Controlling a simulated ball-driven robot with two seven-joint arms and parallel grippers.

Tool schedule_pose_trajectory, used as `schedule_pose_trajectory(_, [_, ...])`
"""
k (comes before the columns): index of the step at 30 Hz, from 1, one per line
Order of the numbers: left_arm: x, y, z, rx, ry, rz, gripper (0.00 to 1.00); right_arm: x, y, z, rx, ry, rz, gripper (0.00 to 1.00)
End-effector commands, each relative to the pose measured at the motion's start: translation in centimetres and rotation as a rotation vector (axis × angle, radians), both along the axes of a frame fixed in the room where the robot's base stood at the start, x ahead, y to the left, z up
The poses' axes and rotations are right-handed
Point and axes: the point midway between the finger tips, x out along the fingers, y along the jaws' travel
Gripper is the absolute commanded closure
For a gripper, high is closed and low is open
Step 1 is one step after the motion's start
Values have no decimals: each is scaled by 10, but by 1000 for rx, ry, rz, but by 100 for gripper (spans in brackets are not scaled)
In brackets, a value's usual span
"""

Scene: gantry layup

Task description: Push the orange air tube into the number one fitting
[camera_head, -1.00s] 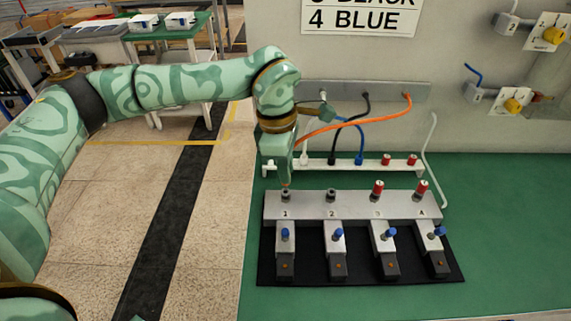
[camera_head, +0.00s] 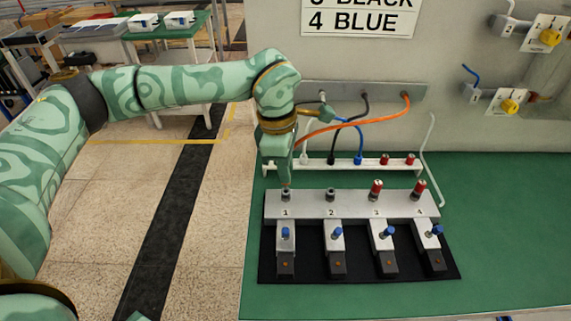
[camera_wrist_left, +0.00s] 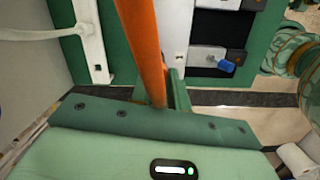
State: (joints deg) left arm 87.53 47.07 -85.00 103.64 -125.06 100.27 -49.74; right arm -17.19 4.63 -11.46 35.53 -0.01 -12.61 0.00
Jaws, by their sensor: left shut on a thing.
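The orange air tube (camera_head: 352,123) runs from the grey wall bar down to my left gripper (camera_head: 285,180). The gripper is shut on it, directly above the number one fitting (camera_head: 286,195) on the grey manifold (camera_head: 308,211). In the left wrist view the orange tube (camera_wrist_left: 145,45) passes down between the fingers. The tube's lower end is at or just above the fitting's mouth; I cannot tell whether it is inside. Fitting two (camera_head: 330,194) is bare, and fittings three (camera_head: 376,189) and four (camera_head: 419,190) carry red caps. My right gripper is not in view.
Behind the manifold a white rack (camera_head: 290,167) holds the white, black and blue tubes and two red caps. Blue-handled valves (camera_head: 336,232) stand in front on a black mat (camera_head: 311,270). The green table is clear at right. A sign (camera_head: 360,18) hangs on the wall.

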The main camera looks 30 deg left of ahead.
Motion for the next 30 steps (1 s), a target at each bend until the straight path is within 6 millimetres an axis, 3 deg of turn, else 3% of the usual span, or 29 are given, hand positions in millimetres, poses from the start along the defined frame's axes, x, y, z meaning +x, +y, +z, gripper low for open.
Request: schedule_pose_trajectory(30, [0,0,-21,1,0,-1,100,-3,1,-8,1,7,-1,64])
